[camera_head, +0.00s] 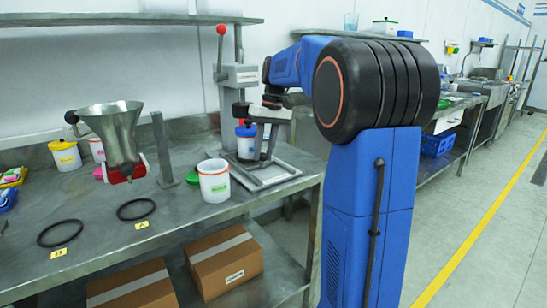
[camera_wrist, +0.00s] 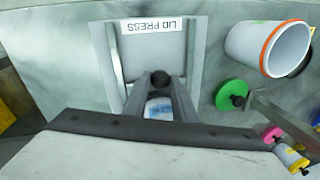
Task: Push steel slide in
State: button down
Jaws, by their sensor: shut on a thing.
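The steel slide (camera_head: 270,178) is a flat grey plate in a low frame on the bench below the lid press (camera_head: 238,90). In the wrist view, its bare plate (camera_wrist: 150,55) lies between two side rails, with a LID PRESS label at the far edge. My gripper (camera_head: 266,155) points down at it. Its fingers (camera_wrist: 160,84) are shut on a black round knob (camera_wrist: 160,78) by the plate's near edge. A white jar with a blue lid (camera_head: 246,130) stands upright beside the fingers; the wrist view shows part of it (camera_wrist: 158,108) between them.
A steel funnel (camera_head: 118,135) and two black rings (camera_head: 60,233) are further left. The press lever has a red knob (camera_head: 221,29).

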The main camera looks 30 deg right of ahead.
jog(key=shift+w+r, duration=0.1)
jog(key=shift+w, duration=1.75)
jog(key=c, duration=1.5)
grip_release()
jog(key=shift+o, duration=0.2)
jog(key=d+r, duration=0.3)
jog(key=r, duration=1.4)
jog(key=shift+s, duration=0.25)
